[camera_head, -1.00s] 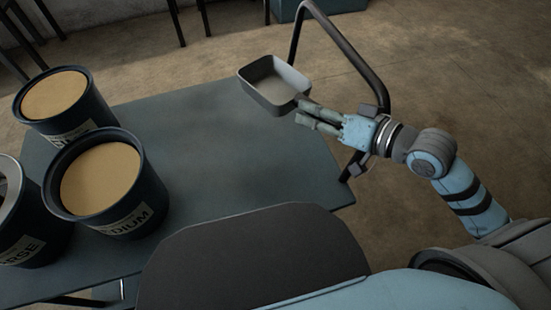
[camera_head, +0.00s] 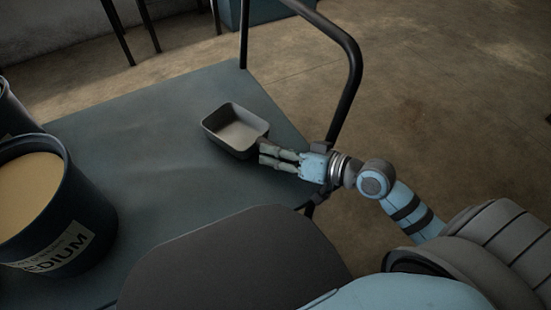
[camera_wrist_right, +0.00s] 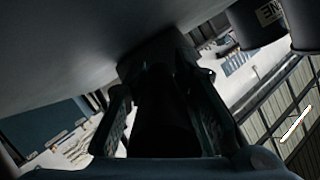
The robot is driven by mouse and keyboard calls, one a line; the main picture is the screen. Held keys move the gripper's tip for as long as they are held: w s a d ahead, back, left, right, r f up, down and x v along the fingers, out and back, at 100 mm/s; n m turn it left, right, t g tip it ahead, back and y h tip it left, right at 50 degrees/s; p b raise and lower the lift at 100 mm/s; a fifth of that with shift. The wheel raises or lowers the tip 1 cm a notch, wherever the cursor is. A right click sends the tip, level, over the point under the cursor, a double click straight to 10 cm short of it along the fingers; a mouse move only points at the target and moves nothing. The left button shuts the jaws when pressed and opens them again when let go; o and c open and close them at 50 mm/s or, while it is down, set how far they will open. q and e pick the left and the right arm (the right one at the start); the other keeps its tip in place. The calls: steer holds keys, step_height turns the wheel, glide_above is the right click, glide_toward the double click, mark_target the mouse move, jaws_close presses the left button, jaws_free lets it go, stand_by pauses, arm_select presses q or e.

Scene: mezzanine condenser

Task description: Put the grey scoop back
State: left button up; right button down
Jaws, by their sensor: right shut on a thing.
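The grey scoop (camera_head: 236,129) is an open, box-shaped pan with its hollow side up and nothing visible inside. It is over the right part of the grey table top in the head view. My right gripper (camera_head: 262,153) is shut on the scoop's handle end, which the fingers mostly hide. I cannot tell whether the scoop touches the table. In the right wrist view my right gripper (camera_wrist_right: 165,110) shows its fingers around a dark shape, with a large grey surface filling the top left. My left gripper is not in view.
A dark tub labelled MEDIUM (camera_head: 60,215), full of tan grains, stands at the left of the table (camera_head: 150,150). Another dark tub (camera_head: 12,112) is cut off behind it. A black rail (camera_head: 352,80) rises at the table's right edge. The table's middle is clear.

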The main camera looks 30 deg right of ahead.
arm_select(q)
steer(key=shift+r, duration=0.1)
arm_select(e)
steer(key=shift+r, duration=0.1)
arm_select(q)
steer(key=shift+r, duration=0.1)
arm_select(e)
steer(key=c, duration=1.3)
jaws_free()
steer(key=shift+c, duration=0.2)
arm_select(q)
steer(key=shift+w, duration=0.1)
arm_select(e)
steer(key=p+v, duration=0.6)
steer(key=v, duration=0.5)
steer(key=shift+s+r, duration=0.2)
steer(key=shift+s+d, duration=0.25)
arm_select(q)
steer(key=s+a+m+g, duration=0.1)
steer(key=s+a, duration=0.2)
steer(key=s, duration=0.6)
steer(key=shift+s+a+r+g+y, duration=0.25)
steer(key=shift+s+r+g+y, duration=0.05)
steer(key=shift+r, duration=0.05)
